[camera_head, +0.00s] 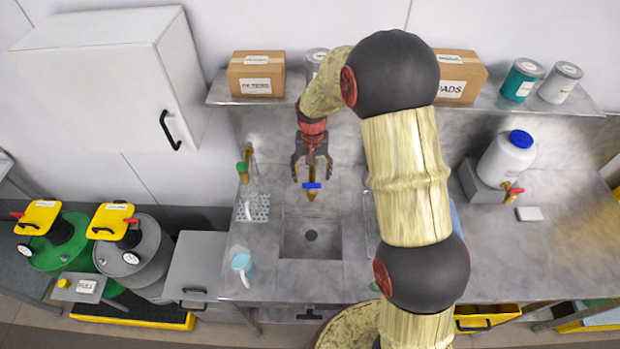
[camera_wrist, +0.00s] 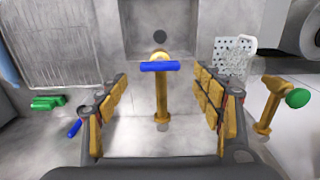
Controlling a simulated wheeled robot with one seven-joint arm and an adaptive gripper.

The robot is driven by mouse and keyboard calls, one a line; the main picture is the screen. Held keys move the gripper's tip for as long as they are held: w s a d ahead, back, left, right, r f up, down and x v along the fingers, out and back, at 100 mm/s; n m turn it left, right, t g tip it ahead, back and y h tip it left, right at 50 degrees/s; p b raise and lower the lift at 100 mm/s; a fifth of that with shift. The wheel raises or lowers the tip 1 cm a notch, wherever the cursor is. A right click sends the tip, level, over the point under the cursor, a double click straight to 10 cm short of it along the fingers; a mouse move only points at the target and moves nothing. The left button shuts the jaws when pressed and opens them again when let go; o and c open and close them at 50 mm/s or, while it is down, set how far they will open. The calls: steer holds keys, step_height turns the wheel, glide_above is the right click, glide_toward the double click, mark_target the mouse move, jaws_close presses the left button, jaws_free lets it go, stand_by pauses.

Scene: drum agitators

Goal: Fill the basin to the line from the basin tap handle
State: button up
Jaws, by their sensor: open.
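The basin tap is brass with a blue handle (camera_head: 311,186) and stands behind the sunken basin (camera_head: 296,228). In the wrist view, the blue bar handle (camera_wrist: 160,66) lies crosswise on top of the brass spout (camera_wrist: 162,105). The basin (camera_wrist: 148,38) shows beyond it with a dark drain, and I see no water in it. My gripper (camera_head: 311,170) points down over the tap. Its fingers are open, one on each side of the tap and apart from it in the wrist view (camera_wrist: 160,108). A fill line cannot be made out.
A second brass tap with a green knob (camera_head: 242,168) stands left of the basin, by a white perforated rack (camera_head: 252,208). A light blue jug (camera_head: 241,262) stands front left. A white jar with a blue lid (camera_head: 508,158) is at right. A shelf with boxes (camera_head: 256,74) runs behind.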

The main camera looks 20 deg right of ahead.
mark_target(312, 184)
steer(key=f, duration=0.3)
steer(key=shift+s+a+p, duration=0.1)
steer(key=shift+s+p, duration=0.15)
steer(key=shift+p, duration=0.05)
steer(key=shift+w+f, duration=0.2)
steer(key=shift+f, duration=0.35)
steer(key=shift+s+r, duration=0.1)
steer(key=shift+s, duration=0.05)
steer(key=c, duration=1.2)
steer(key=shift+o, duration=0.2)
